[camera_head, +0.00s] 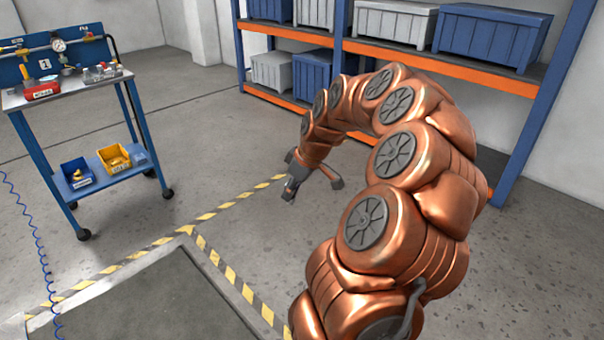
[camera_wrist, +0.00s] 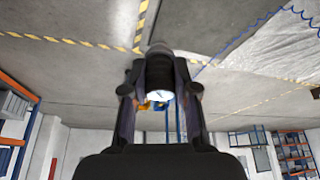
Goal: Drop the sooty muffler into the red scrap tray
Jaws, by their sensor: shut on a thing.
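My gripper (camera_head: 312,188) hangs over the floor near the middle of the head view, right of the trolley and well apart from it. In the wrist view my gripper (camera_wrist: 160,92) is shut on a dark, rounded piece, the sooty muffler (camera_wrist: 159,59), with a pale round face toward the camera. I cannot make the muffler out clearly in the head view. The red scrap tray (camera_head: 42,92) is a small red tray with a white label at the front left of the trolley top. Its inside is too small to tell.
The blue-legged trolley (camera_head: 80,88) has a back panel with a gauge (camera_head: 58,45) and a lower shelf with a blue bin (camera_head: 77,174) and a yellow bin (camera_head: 114,158). Shelving (camera_head: 440,55) with crates stands behind my arm. Floor between gripper and trolley is clear.

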